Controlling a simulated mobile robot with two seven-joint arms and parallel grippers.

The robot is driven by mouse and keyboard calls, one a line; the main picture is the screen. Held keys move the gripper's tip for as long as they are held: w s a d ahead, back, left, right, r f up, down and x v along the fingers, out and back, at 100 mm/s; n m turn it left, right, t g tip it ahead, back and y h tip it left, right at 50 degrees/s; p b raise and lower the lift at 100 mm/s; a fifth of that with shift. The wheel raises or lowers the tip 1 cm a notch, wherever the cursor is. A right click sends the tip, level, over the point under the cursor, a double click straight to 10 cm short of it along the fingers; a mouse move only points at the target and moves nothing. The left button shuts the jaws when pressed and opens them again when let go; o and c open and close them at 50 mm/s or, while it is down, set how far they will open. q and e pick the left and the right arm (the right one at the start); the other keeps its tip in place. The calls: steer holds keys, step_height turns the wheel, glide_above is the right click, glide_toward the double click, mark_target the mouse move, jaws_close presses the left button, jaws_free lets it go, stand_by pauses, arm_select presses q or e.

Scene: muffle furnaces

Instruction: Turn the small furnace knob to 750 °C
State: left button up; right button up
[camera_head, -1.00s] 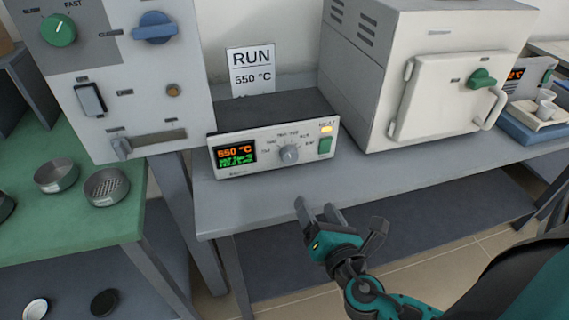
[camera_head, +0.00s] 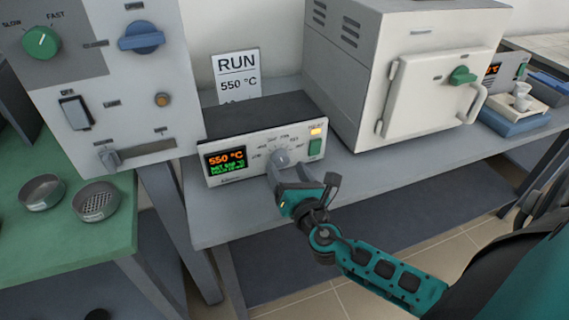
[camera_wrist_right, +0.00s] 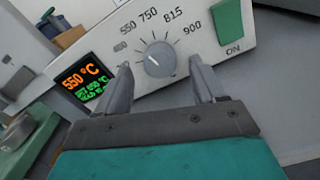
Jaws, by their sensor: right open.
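The small furnace controller (camera_head: 265,138) is a grey box with a white front on the bench. Its round grey knob (camera_head: 279,157) also shows in the right wrist view (camera_wrist_right: 159,59), with a printed scale above it that includes 550, 750, 815 and 900. The display (camera_head: 226,162) reads 550 °C in orange, with smaller green text below. My right gripper (camera_head: 291,170) is open at the knob; in the right wrist view its two fingers stand left and right, just below the knob, with a gap around it. The knob's exact pointer direction is hard to tell. My left gripper is out of view.
A green switch (camera_head: 315,148) sits right of the knob. A RUN 550 °C card (camera_head: 238,77) stands behind the controller. A large white furnace (camera_head: 430,75) stands to the right, a tall grey panel (camera_head: 150,75) to the left. The bench front (camera_head: 215,222) is clear.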

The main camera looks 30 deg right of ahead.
mark_target(281, 159)
steer(key=shift+x, duration=1.2)
steer(key=shift+c, duration=0.3)
steer(key=c, duration=1)
steer(key=shift+f, duration=0.1)
